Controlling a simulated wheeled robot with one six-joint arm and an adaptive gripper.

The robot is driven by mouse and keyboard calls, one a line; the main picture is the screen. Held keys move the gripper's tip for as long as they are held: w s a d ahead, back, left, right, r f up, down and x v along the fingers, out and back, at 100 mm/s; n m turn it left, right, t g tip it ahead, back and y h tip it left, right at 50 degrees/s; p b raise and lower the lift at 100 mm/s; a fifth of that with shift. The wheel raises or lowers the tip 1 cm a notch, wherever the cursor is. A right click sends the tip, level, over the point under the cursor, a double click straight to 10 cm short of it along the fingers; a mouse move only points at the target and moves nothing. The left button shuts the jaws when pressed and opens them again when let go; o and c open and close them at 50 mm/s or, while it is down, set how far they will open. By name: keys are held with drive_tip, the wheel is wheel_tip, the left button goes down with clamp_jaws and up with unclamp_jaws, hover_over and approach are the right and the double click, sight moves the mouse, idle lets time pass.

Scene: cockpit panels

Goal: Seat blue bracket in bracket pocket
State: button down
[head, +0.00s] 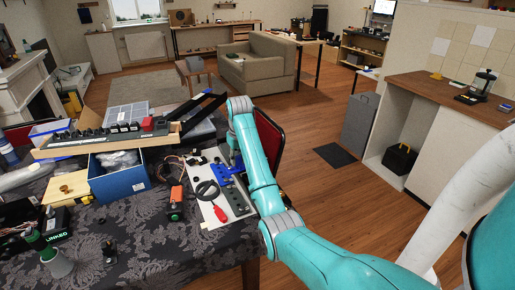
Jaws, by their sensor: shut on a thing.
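The blue bracket (221,171) is in the head view over the upper part of a pale panel (213,213) on the table. My gripper (234,166) comes down at the panel's right side and is shut on the bracket. The arm hides part of the bracket and the fingertips are too small to see clearly. I cannot tell whether the bracket touches the panel. A dark grey block (238,202) lies on the panel below the bracket. I cannot make out the bracket pocket clearly.
A blue box (120,181) and a long tray (105,139) crowd the table behind. A red chair (269,140) stands behind my arm.

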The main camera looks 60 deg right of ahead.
drive_tip(key=s+d+r, duration=0.1)
drive_tip(key=s+d, duration=0.3)
drive_tip(key=d, duration=0.2)
drive_tip(key=shift+d+r+m, duration=0.3)
drive_tip(key=shift+d+m, duration=0.1)
drive_tip(key=shift+f, duration=2.9)
drive_tip(key=shift+f, duration=1.55)
drive_tip(key=c, duration=0.8)
unclamp_jaws()
wheel_tip(320, 180, up, 8)
drive_tip(key=s, duration=0.1)
drive_tip(key=shift+a+f, duration=0.25)
drive_tip(key=shift+a, duration=0.1)
